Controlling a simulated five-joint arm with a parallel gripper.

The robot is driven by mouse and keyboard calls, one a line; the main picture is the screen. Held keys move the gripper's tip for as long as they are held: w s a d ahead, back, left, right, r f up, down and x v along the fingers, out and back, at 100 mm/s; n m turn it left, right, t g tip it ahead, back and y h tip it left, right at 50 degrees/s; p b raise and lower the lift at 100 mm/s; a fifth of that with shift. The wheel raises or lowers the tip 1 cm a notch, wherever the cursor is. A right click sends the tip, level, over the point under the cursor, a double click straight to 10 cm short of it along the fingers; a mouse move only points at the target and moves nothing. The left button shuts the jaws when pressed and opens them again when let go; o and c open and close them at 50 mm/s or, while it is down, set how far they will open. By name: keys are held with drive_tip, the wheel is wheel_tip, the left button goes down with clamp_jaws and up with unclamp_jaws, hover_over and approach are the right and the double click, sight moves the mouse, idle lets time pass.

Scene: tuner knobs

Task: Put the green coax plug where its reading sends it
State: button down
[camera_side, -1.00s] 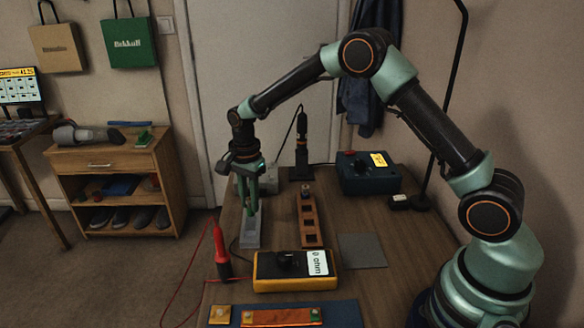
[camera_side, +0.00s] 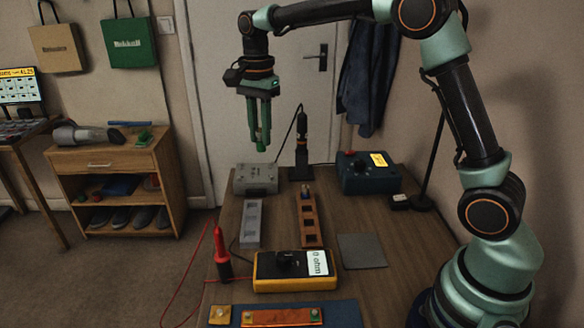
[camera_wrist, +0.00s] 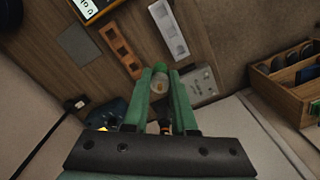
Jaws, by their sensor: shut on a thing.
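My gripper (camera_side: 260,138) is raised above the far end of the bench, well clear of it. In the wrist view, my gripper (camera_wrist: 160,84) is shut on a small green plug with a pale, round end (camera_wrist: 158,87). A yellow meter (camera_side: 268,271) at the near part of the bench displays "0 ohm". A grey slotted rack (camera_side: 251,222) and an orange-brown slotted rack (camera_side: 310,220) lie behind the meter.
A grey box (camera_side: 256,179) stands at the back left, a blue box with a dial (camera_side: 366,180) at the back right. A dark upright tool (camera_side: 302,145) stands between them. A red probe (camera_side: 221,256) stands left of the meter. A grey pad (camera_side: 362,251) lies flat on the right.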

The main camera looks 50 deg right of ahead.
drive_tip(key=s+d+f, duration=0.1)
drive_tip(key=s+d, duration=0.4)
drive_tip(key=s, duration=0.5)
drive_tip(key=s+d, duration=0.6)
drive_tip(key=s, duration=0.5)
wheel_tip(320, 180, down, 20)
drive_tip(key=shift+a+f, duration=0.1)
drive_tip(key=shift+a, duration=0.05)
drive_tip(key=c, duration=0.7)
unclamp_jaws()
